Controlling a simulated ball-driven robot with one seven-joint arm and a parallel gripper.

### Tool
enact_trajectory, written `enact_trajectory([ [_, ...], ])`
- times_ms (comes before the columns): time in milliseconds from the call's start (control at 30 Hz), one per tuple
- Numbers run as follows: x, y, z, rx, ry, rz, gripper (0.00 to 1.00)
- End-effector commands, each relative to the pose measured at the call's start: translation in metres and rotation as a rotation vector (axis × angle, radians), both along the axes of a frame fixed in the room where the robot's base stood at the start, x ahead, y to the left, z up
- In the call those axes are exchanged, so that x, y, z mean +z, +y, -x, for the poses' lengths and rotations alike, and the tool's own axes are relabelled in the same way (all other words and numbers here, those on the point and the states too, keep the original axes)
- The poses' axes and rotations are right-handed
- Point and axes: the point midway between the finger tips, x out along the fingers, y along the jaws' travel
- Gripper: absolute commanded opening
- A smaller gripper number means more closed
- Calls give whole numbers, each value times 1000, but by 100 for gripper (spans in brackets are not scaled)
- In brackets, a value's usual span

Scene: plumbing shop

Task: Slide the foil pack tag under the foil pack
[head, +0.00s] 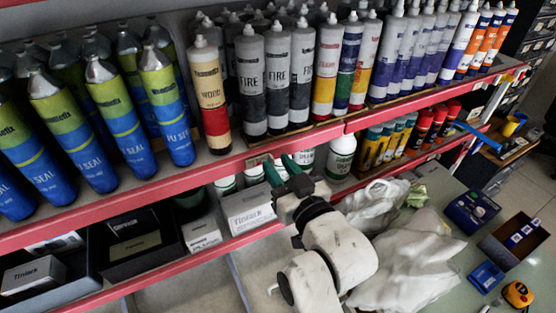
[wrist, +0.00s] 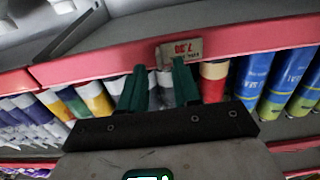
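The foil packs (head: 112,110) are blue and green with silver tops, standing in a group at the left of the upper shelf. They show at the right in the wrist view (wrist: 256,75). A small pale tag (wrist: 181,50) with red digits, upside down in the wrist view, sits on the red shelf rail below the grey cartridges. Its small print is unreadable, so I cannot tell which product it names. My gripper (head: 281,168) is open at the rail, to the right of the tag in the head view. One finger overlaps the tag's edge in the wrist view (wrist: 159,68); contact is unclear.
A cartridge with a red band (head: 209,95) stands between the foil packs and the grey cartridges (head: 250,80). The red rail (head: 110,218) runs below the foil packs. White boxes (head: 248,207) and bottles fill the lower shelf. Crumpled white bags (head: 410,265) lie at the right.

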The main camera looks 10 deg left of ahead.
Motion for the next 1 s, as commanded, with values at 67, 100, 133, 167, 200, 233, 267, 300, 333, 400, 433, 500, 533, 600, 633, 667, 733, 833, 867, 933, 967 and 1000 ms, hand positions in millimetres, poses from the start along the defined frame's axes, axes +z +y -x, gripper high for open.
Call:
enact_trajectory([
  [67, 1, 4, -6, 0, 1, 1, 32],
  [100, 1, 5, -8, 0, 1, 1, 32],
  [133, 1, 6, -9, 0, 0, 0, 32],
  [167, 0, 6, -10, 0, 1, -1, 32],
  [200, 0, 7, -10, -1, 1, -1, 32],
  [233, 0, 7, -11, -1, 1, -1, 32],
  [267, 0, 7, -11, -1, 1, -1, 32],
  [300, 0, 7, -11, -1, 1, -1, 32],
  [333, 0, 7, -11, -1, 1, -1, 32],
  [400, 0, 7, -11, -1, 1, -1, 32],
  [433, 0, 7, -11, -1, 1, -1, 32],
  [500, 0, 7, -11, -1, 1, 0, 27],
  [533, 0, 7, -11, -1, 1, 0, 24],
  [600, 0, 7, -10, -1, 1, 0, 18],
  [633, 0, 7, -10, -1, 1, 0, 15],
  [667, 0, 7, -10, -1, 1, 0, 12],
  [733, 0, 7, -10, -1, 1, 0, 5],
  [833, 0, 7, -10, -1, 1, 0, 0],
  [867, 0, 7, -10, -1, 1, 0, 0],
  [933, 0, 7, -10, -1, 1, 0, 0],
  [967, 0, 7, -10, -1, 1, 0, 0],
  [1000, 0, 7, -10, -1, 1, 0, 0],
])
